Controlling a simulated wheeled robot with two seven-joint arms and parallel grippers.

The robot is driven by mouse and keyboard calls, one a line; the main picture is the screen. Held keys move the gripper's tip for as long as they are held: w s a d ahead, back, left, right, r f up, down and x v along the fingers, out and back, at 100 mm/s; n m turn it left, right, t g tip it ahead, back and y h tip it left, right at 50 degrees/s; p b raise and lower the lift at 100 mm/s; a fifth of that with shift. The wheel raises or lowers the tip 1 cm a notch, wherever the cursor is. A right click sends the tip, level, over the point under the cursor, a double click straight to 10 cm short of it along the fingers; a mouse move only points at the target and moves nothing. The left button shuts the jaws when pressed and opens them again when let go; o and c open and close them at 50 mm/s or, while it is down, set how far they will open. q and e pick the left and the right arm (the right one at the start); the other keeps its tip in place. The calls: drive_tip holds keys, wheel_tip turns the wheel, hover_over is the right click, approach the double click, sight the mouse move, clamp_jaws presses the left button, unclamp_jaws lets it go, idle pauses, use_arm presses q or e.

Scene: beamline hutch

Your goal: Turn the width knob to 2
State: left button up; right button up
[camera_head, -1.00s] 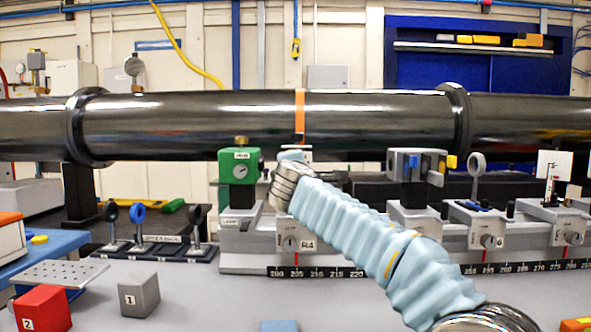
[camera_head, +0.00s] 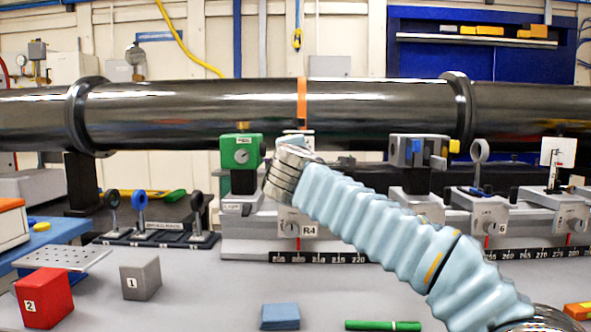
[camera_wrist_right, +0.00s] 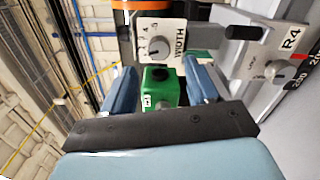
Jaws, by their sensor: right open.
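The width knob (camera_wrist_right: 159,47) is a grey dial on a white plate marked WIDTH, with small numbers around it; I cannot tell which number it points to. In the right wrist view it lies just beyond my right gripper (camera_wrist_right: 158,66), whose two blue fingers are apart with nothing held between them. The fingers look short of the knob, not touching it. In the head view my right arm's wrist (camera_head: 290,172) covers the knob and the right gripper. My left gripper is not in view.
Another knob (camera_head: 290,228) sits by the R4 label on the rail. A dark pipe (camera_head: 380,116) runs behind. Cubes lie on the table at left.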

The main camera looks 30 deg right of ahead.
drive_tip(key=b+v, duration=0.1)
drive_tip(key=v, duration=0.7)
